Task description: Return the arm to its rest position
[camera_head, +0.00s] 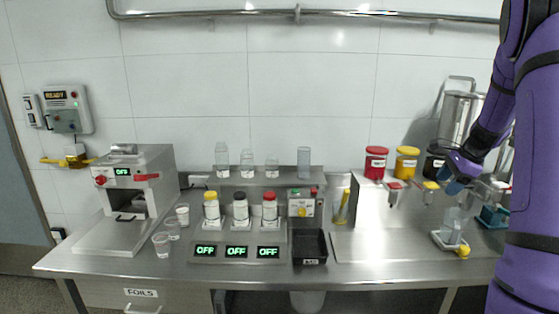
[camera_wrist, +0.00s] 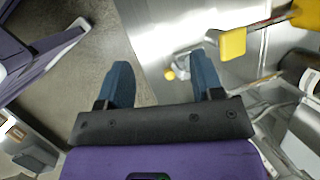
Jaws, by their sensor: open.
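My purple arm (camera_head: 540,160) comes down along the right side of the head view. My gripper (camera_head: 455,185) is over the right part of the steel bench (camera_head: 360,272), near a clear beaker (camera_head: 453,226) standing on a white base with a yellow knob (camera_head: 463,252). In the wrist view my gripper's (camera_wrist: 160,85) two blue fingers are wide apart with nothing between them. Part of the gripper is hidden by my arm in the head view.
A steel vessel (camera_head: 461,108) stands behind the gripper. Red (camera_head: 376,162) and yellow (camera_head: 406,162) jars stand to its left, above hanging valves with red and yellow handles (camera_head: 430,186). A black bin (camera_head: 310,247) sits mid-bench. Floor (camera_wrist: 70,65) shows beside the bench edge.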

